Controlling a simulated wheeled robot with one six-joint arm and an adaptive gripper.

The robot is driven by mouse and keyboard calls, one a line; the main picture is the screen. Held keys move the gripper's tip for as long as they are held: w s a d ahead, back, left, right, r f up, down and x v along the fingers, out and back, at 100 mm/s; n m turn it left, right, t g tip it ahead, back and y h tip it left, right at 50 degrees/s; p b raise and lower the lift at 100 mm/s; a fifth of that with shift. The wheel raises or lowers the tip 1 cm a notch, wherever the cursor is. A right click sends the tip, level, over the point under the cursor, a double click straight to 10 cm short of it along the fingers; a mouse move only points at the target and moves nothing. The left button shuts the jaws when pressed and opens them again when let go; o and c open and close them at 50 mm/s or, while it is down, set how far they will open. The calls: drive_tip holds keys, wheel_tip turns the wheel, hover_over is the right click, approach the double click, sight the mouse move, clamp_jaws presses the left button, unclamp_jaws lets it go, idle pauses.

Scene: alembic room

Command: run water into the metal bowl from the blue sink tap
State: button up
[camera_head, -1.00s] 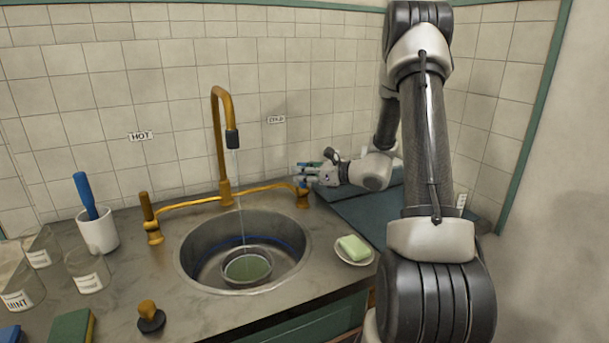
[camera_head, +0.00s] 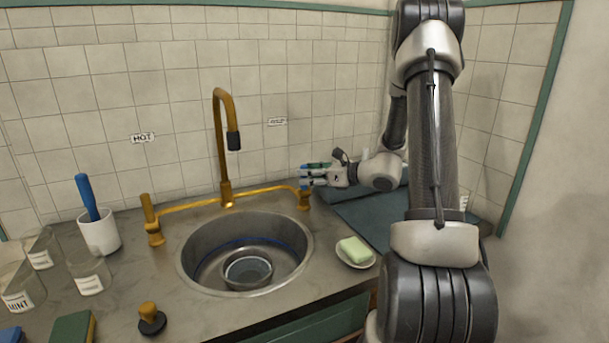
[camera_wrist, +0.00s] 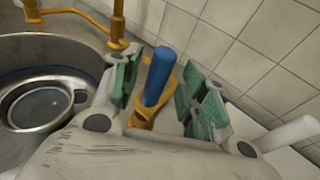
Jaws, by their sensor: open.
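The metal bowl (camera_head: 247,284) sits upright in the round steel sink (camera_head: 205,245); it also shows at the left of the wrist view (camera_wrist: 22,118). Its inside looks pale and smooth; I cannot tell how much water it holds. The brass spout (camera_head: 222,140) arches over the sink, and no stream shows below its dark nozzle. In the wrist view the blue tap handle (camera_wrist: 158,75) stands upright on its brass base, between the two green-padded fingers of my gripper (camera_wrist: 162,88), with gaps on both sides. In the head view my gripper (camera_head: 312,176) mostly hides the blue handle.
A brass hot tap (camera_head: 150,212) stands left of the sink. A soap dish (camera_head: 352,260) is at the sink's right edge. A white cup (camera_head: 100,235), glass jars (camera_head: 88,275), a sponge (camera_head: 72,327) and a stopper (camera_head: 151,320) stand on the left counter.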

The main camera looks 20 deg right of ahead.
drive_tip(key=v, duration=0.9)
drive_tip(key=shift+s, duration=0.2)
drive_tip(key=shift+d+r, duration=0.1)
